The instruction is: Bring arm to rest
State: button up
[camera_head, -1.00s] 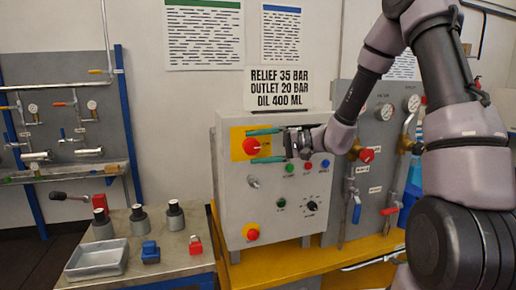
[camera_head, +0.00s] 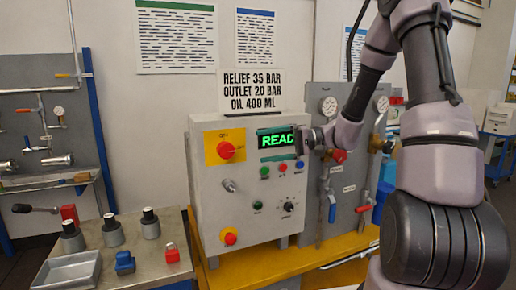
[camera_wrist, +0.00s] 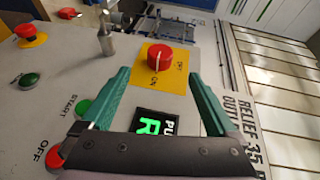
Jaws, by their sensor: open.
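My gripper (camera_head: 265,145) is open and empty in front of the grey control box (camera_head: 205,195). In the wrist view its two teal fingers (camera_wrist: 161,76) stand apart, on either side of the red knob (camera_wrist: 160,57) on its yellow plate. The knob lies beyond the fingertips and I see no contact. In the head view the knob (camera_head: 226,150) is to the left of the fingers. My arm reaches in from the right, bent at the elbow. A lit green display (camera_head: 276,140) shows "READ"; my gripper hides its right end.
Push buttons (camera_head: 283,168) sit below the display, with a toggle and a red stop button (camera_head: 230,239) lower down. A gauge panel (camera_head: 318,190) stands close to the right, behind my arm. At left a bench holds a tray (camera_head: 70,272) and several black-topped cylinders (camera_head: 112,230).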

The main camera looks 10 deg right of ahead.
jog(key=s+d+r+g+h, duration=0.1)
jog(key=s+r+h, duration=0.1)
jog(key=s+h, duration=0.3)
jog(key=s+d+r+g+h, duration=0.1)
jog(key=s+d+r+h, duration=0.15)
jog(key=s, duration=0.45)
jog(key=s+d+r+m+t+h, duration=0.3)
jog(key=s+d+r+t+h, duration=0.3)
jog(key=d, duration=0.3)
jog(key=shift+s+d+r+m+t+h, duration=0.2)
jog(key=shift+s+r+m+t+h, duration=0.15)
jog(key=shift+r+t, duration=0.35)
dwell(0.4)
